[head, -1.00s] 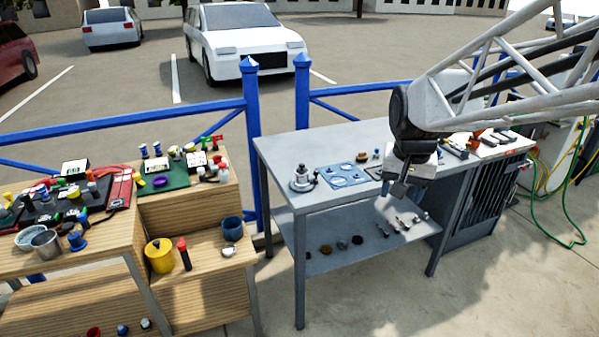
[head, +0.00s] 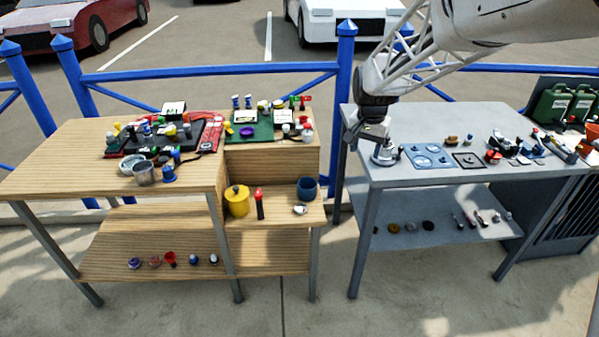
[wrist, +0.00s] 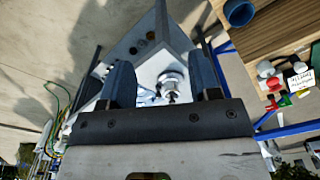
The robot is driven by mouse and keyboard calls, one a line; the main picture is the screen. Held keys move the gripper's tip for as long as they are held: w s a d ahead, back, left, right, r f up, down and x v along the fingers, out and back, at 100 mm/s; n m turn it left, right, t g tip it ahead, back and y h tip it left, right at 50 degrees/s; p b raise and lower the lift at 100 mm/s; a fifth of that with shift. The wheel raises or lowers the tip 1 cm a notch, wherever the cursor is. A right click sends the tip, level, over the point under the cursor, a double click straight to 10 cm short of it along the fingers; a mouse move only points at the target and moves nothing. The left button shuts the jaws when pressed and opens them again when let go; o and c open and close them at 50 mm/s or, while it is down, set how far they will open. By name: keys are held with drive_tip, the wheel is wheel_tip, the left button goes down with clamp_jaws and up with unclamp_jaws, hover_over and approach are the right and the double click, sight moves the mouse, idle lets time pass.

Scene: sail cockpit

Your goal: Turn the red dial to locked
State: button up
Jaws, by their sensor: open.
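I cannot tell for sure which thing is the red dial. A small red-and-black item (head: 493,156) sits toward the right on the grey bench; its shape is too small to read. A red piece (head: 304,120) also shows at the right of the wooden bench's raised part. My gripper (head: 366,139) is over the left end of the grey bench, close to a silver round fitting (head: 384,154). In the wrist view my gripper (wrist: 162,82) is open and empty, with the silver fitting (wrist: 172,84) beyond and between its fingers.
The grey bench (head: 400,118) also holds a blue plate (head: 428,156) with round parts. The wooden bench (head: 60,150) is crowded with small coloured items, and a yellow pot (head: 237,200) stands on its lower step. Blue railings (head: 210,72) run behind. Green cans (head: 553,104) stand at the right.

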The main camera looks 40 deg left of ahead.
drive_tip(key=s+a+f, duration=0.2)
drive_tip(key=a+f, duration=0.3)
drive_tip(key=a, duration=0.4)
drive_tip(key=s+a+f, duration=0.2)
drive_tip(key=a+f, duration=0.2)
drive_tip(key=a, duration=0.5)
drive_tip(key=n, duration=0.1)
hover_over(258, 193)
drive_tip(key=shift+h, duration=0.3)
drive_tip(key=f, duration=1.1)
drive_tip(key=shift+s, duration=0.2)
drive_tip(key=shift+f, duration=0.1)
drive_tip(key=shift+w+d+f, duration=0.1)
drive_tip(key=shift+f, duration=3.7)
drive_tip(key=c, duration=0.9)
